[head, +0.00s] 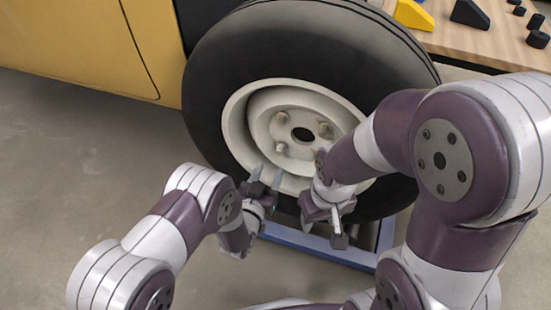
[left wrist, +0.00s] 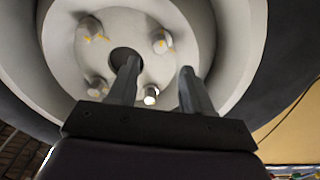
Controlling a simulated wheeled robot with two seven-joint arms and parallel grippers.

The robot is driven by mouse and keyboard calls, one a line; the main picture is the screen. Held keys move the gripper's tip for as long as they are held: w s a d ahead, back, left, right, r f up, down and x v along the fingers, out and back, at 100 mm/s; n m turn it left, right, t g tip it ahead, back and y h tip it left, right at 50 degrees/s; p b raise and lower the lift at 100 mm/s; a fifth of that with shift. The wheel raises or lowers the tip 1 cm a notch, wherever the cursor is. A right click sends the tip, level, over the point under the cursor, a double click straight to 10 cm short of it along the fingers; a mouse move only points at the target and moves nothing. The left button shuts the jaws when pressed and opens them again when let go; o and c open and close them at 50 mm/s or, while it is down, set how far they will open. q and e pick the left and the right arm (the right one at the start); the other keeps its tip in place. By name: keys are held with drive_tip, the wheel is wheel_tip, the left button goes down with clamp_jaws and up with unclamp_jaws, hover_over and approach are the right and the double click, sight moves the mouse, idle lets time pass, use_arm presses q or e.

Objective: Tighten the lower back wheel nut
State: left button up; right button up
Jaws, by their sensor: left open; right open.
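The wheel (head: 262,107) has a black tyre and a pale rim, with several nuts around a dark centre hole. One nut (head: 281,149) shows at the lower left of the hub; I cannot tell for sure which nut is the lower back one. My left gripper (head: 267,176) is open and empty in front of the lower rim. In the left wrist view its fingers (left wrist: 158,68) point at the hub, with a bright-ended nut (left wrist: 151,96) showing between them. Other nuts there (left wrist: 160,40) bear yellow marks. My right gripper (head: 338,228) is open, beside the tyre's lower right, pointing downward.
A yellow vehicle body (head: 80,45) stands behind and left of the wheel. A blue frame (head: 310,243) lies under the wheel. A wooden table (head: 480,40) at upper right holds a yellow block (head: 413,14) and dark pieces. Grey floor at left is clear.

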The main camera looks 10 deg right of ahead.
sight(279, 153)
use_arm(q)
drive_tip(key=b+x, duration=0.1)
drive_tip(key=x, duration=0.2)
drive_tip(key=b+x, duration=0.2)
drive_tip(key=x, duration=0.2)
drive_tip(key=shift+w+f, duration=0.1)
drive_tip(key=shift+f, duration=0.1)
drive_tip(key=shift+w+d+r, duration=0.15)
drive_tip(key=shift+w+d, duration=0.15)
clamp_jaws()
